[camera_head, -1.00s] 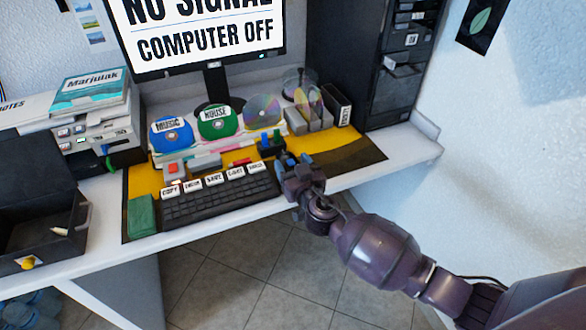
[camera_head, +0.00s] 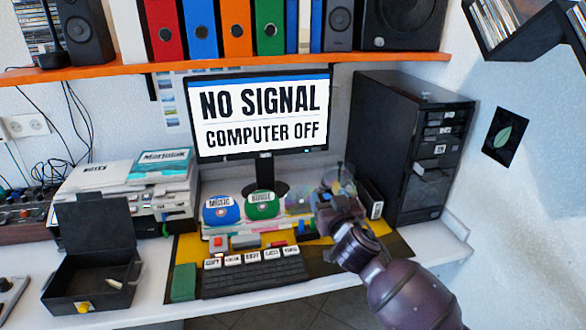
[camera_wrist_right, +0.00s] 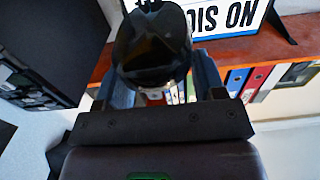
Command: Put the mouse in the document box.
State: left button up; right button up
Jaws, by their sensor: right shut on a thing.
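My right gripper (camera_head: 334,197) is raised in front of the right part of the desk, near the discs, in the head view. In the right wrist view its blue-grey fingers are shut on a dark, rounded thing, which I take to be the mouse (camera_wrist_right: 152,45). Its details are hard to make out there, and the gripper mostly hides it in the head view. An open black box (camera_head: 97,228), which fits the document box, stands at the left of the desk with its lid up and a small pale thing inside. My right gripper is well to its right. My left gripper is not in view.
Between gripper and box are a keyboard (camera_head: 255,279), a blue disc (camera_head: 221,214), a green disc (camera_head: 262,208) and the monitor (camera_head: 262,115). A black computer tower (camera_head: 405,150) is at the right. An orange shelf (camera_head: 210,67) hangs above.

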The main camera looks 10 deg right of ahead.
jog(key=shift+n+y, duration=0.4)
jog(key=shift+y, duration=0.2)
jog(key=r, duration=0.1)
jog(key=s+a+r, duration=0.1)
jog(key=r, duration=0.1)
jog(key=s+a+r, duration=0.1)
jog(key=shift+s+a+r, duration=0.1)
jog(key=shift+s+r, duration=0.05)
jog(key=shift+r, duration=0.05)
jog(key=s+d+f+h, duration=0.1)
jog(key=s+f, duration=0.2)
jog(key=s, duration=0.6)
jog(key=s+d+f+m, duration=0.1)
jog(key=s+d+f, duration=0.1)
jog(key=s, duration=0.7)
jog(key=shift+f+h+p, duration=0.3)
jog(key=shift+f+h, duration=0.1)
jog(key=shift+f, duration=0.5)
jog(key=shift+d, duration=0.15)
